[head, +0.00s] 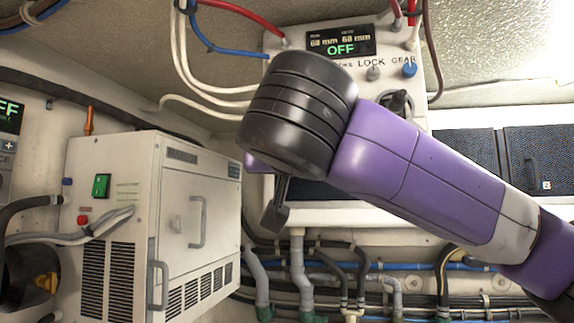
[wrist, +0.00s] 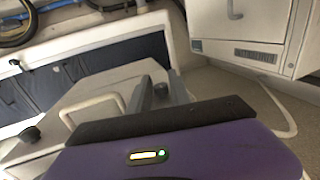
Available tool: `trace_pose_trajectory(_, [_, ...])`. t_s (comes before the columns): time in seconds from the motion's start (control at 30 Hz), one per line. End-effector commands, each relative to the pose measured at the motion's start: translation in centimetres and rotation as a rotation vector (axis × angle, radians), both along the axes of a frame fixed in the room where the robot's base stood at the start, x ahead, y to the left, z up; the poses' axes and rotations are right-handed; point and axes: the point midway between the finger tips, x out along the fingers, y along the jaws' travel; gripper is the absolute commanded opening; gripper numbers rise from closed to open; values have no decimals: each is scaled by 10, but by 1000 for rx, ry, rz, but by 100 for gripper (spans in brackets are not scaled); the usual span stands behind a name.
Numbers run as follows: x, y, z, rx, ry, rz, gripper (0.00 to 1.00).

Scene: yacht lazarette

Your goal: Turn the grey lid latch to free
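A small grey upright knob (wrist: 160,92), which looks like the lid latch, shows in the wrist view on a pale grey lid (wrist: 110,88). My gripper (wrist: 163,90) has its two dark fingers apart, one on each side of the knob. A gap seems to show around the knob, and I cannot tell whether either finger touches it. In the head view one dark finger of my gripper (head: 278,205) shows below my wrist. The latch is hidden there behind my arm.
A white control panel (head: 300,62) reads OFF, with a grey LOCK knob (head: 373,73) and a blue GEAR knob (head: 409,68). A white cabinet (head: 200,215) with handles stands at left. Hoses (head: 300,275) run below. A pale handle (wrist: 92,108) lies left of my fingers.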

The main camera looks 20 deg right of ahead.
Motion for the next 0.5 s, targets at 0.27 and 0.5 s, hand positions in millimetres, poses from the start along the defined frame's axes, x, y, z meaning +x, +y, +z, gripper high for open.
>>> trace_pose_trajectory(0.27, [0,0,0,0,0,0,0])
trace_pose_trajectory(0.5, [0,1,-4,2,0,-21,0])
